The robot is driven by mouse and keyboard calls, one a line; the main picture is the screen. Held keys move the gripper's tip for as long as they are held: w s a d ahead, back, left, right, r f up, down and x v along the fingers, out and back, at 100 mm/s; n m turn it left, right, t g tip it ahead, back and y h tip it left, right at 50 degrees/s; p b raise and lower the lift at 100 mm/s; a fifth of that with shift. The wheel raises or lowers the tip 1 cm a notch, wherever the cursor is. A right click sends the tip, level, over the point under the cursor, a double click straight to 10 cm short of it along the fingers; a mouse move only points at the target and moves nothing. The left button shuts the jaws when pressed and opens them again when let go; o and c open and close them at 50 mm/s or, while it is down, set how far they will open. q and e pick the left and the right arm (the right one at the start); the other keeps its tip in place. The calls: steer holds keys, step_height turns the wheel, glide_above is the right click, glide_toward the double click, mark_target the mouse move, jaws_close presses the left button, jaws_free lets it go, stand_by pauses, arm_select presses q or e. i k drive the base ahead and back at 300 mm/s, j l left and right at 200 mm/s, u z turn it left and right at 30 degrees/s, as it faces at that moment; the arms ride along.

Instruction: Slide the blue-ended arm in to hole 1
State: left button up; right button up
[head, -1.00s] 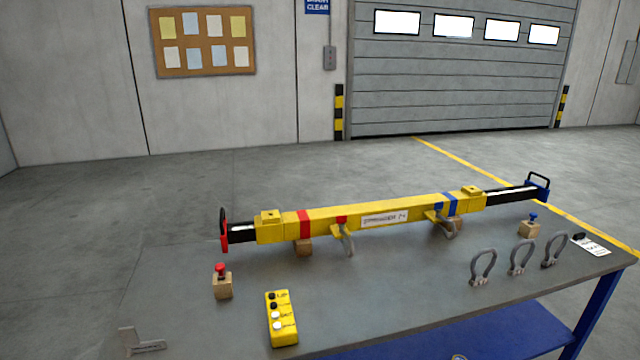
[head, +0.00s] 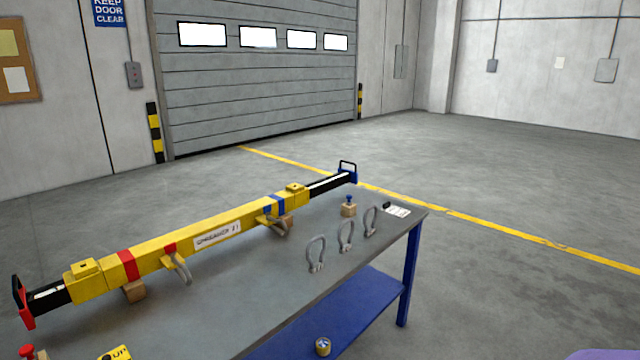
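The yellow spreader beam (head: 160,252) rests on wooden blocks on the grey table (head: 250,290). Its blue-ended arm (head: 330,184) sticks out of the far right end, black with a blue end plate and a black handle loop. The red-ended arm (head: 45,294) sticks out of the near left end. A blue-topped pin (head: 348,202) stands in a small wooden block right of the beam. A red-topped pin (head: 28,352) is cut by the bottom left edge. The hole numbers are too small to read. Neither gripper is in view.
Several grey shackles, one here (head: 316,254), stand along the table's right edge, near a white tag (head: 398,211). A yellow control box (head: 115,354) is cut off at the bottom. A small round item (head: 323,346) sits on the blue lower shelf (head: 345,310).

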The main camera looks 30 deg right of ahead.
mark_target(343, 176)
steer(key=i+l, duration=0.15)
steer(key=l, duration=0.3)
steer(key=i+l+u, duration=0.1)
steer(key=l, duration=0.35)
steer(key=i+l, duration=0.15)
steer(key=l, duration=0.3)
steer(key=i+l, duration=0.1)
steer(key=l, duration=0.3)
steer(key=i+l+u, duration=0.1)
steer(key=l+u, duration=0.15)
steer(key=l, duration=1.35)
steer(key=l+u, duration=0.25)
steer(key=l, duration=1.4)
steer(key=i+l+u, duration=0.15)
steer(key=l, duration=0.9)
steer(key=l+u, duration=0.1)
steer(key=l, duration=0.95)
steer(key=i, duration=0.05)
